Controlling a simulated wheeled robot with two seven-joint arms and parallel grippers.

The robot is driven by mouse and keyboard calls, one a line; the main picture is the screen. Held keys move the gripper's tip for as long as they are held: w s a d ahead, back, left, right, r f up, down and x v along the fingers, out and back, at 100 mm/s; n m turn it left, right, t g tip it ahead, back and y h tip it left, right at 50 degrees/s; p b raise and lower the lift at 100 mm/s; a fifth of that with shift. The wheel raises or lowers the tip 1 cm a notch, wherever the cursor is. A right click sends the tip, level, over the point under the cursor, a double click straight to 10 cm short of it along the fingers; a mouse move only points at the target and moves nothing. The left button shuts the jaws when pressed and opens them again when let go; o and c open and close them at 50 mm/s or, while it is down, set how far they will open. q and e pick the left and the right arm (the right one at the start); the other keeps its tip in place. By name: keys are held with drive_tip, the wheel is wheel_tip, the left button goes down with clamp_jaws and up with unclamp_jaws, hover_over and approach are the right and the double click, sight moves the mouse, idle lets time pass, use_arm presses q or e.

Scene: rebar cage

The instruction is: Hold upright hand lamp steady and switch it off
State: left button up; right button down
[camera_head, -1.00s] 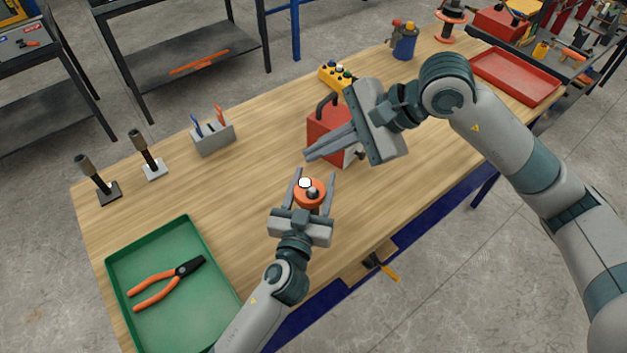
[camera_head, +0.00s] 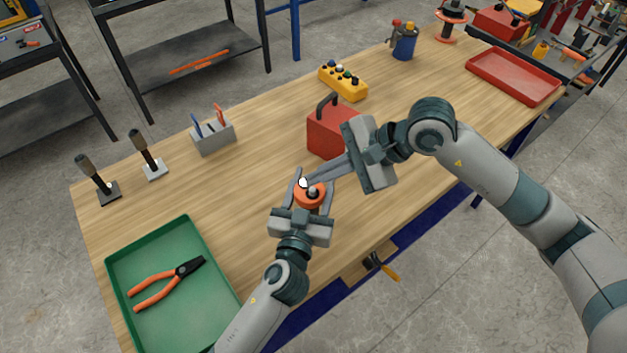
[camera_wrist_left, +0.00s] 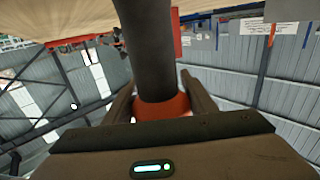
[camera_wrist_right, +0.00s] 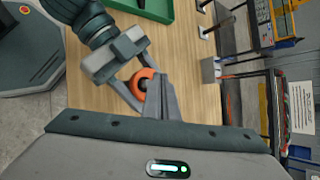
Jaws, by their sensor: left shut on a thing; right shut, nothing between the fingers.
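The hand lamp (camera_head: 312,197) stands upright near the front edge of the workbench, seen from above as an orange body with a small white part and a dark part on top. My left gripper (camera_head: 311,181) is shut on it, one finger on each side. In the left wrist view the lamp's dark shaft and orange collar (camera_wrist_left: 163,107) show between the fingers. My right gripper (camera_head: 307,183) is shut and empty, its fingertips at the lamp's top; I cannot tell if they touch. In the right wrist view the orange lamp (camera_wrist_right: 142,80) is beside the fingertips.
A red toolbox (camera_head: 325,139) stands just behind the lamp. A green tray (camera_head: 205,246) with orange pliers lies at left. A grey holder (camera_head: 213,138), a yellow button box (camera_head: 343,82) and a red tray (camera_head: 514,77) stand farther off.

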sight(319, 195)
drive_tip(key=shift+f, duration=0.9)
idle(1.5)
drive_tip(key=shift+f, duration=0.25)
drive_tip(key=shift+r, duration=0.1)
idle(0.3)
drive_tip(key=shift+r, duration=0.4)
wheel_tip(319, 195, up, 6)
idle(0.9)
